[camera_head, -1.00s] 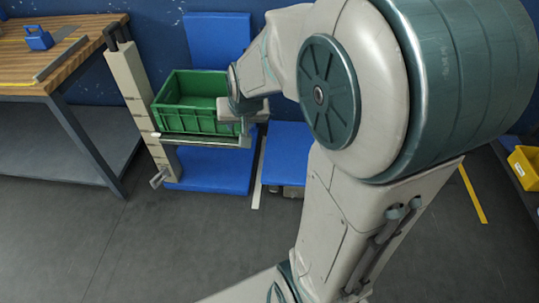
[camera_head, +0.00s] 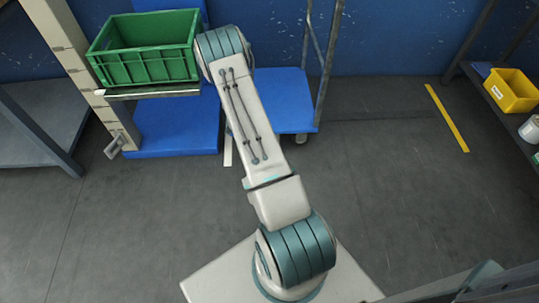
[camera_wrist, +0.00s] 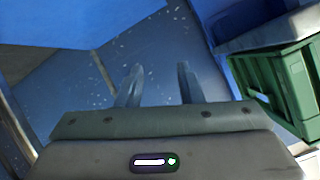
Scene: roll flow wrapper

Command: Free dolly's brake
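The dolly is a low blue platform (camera_head: 290,112) with a grey upright handle (camera_head: 322,62), standing against the wall right of the blue lifter base. A caster (camera_head: 301,138) shows under its front right corner. Its brake cannot be made out. My arm crosses in front of the dolly's left part in the head view, and my gripper is hidden behind the arm there. In the wrist view my gripper (camera_wrist: 158,82) has its two fingers apart with nothing between them. A blue speckled surface lies beyond them.
A green crate (camera_head: 147,70) sits on the lifter's shelf and also shows at the right of the wrist view (camera_wrist: 292,90). A workbench leg (camera_head: 40,135) stands at left. A yellow bin (camera_head: 511,90) is on a right-hand shelf.

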